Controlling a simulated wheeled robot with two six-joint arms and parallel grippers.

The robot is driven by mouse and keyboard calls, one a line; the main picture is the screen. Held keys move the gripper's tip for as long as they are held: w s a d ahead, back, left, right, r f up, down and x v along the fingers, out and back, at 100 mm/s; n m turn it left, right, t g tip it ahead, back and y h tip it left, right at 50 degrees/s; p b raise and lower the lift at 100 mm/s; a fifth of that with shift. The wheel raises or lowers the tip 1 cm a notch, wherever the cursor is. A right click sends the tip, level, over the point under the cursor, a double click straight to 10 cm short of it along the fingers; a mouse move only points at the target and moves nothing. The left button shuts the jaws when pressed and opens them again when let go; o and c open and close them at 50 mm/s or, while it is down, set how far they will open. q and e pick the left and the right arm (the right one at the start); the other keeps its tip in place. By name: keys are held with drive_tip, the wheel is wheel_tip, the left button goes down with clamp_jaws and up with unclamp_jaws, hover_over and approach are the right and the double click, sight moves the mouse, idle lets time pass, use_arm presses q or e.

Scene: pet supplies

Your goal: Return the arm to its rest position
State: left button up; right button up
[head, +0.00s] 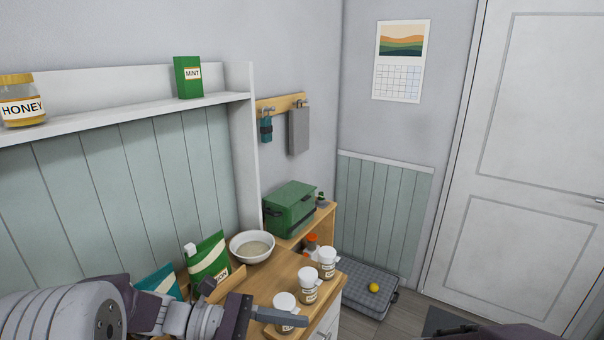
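My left arm comes in from the lower left, low over the front of the wooden counter (262,284). Its gripper (280,316) points right, and a dark finger crosses in front of a white-lidded jar (284,300). I see the gripper edge-on, so I cannot tell whether it is open, shut or touching that jar. My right gripper is not in view; a dark shape at the bottom right edge may be part of my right arm.
Two more white-lidded jars (308,283) (327,262), a white bowl (252,246), a green bag (208,258) and a teal bag (160,281) stand on the counter. A green box (290,208) is behind.

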use_arm(q)
drive_tip(key=s+f+m+g+y, duration=0.4)
drive_tip(key=s+f+m+y, duration=0.25)
drive_tip(key=s+f, duration=0.45)
drive_tip(key=s+a+f+m+y, duration=0.1)
drive_tip(key=a+f+m+y, duration=0.3)
drive_tip(key=a+f+y, duration=0.1)
drive_tip(key=w+a+f+m+t+y, duration=0.1)
drive_tip(key=w+a+m, duration=0.1)
drive_tip(key=a, duration=0.1)
drive_tip(key=w+a+f+m+t+y, duration=0.1)
drive_tip(key=w+a+m+t, duration=0.1)
drive_tip(key=w+a, duration=0.1)
drive_tip(key=w+a+f+m+t+y, duration=0.1)
drive_tip(key=w+a+m+t+y, duration=0.1)
drive_tip(key=a, duration=0.1)
drive_tip(key=shift+w+a+f+m, duration=0.2)
drive_tip(key=shift+a+f+m, duration=0.05)
drive_tip(key=shift+a+m, duration=0.1)
drive_tip(key=shift+d, duration=0.15)
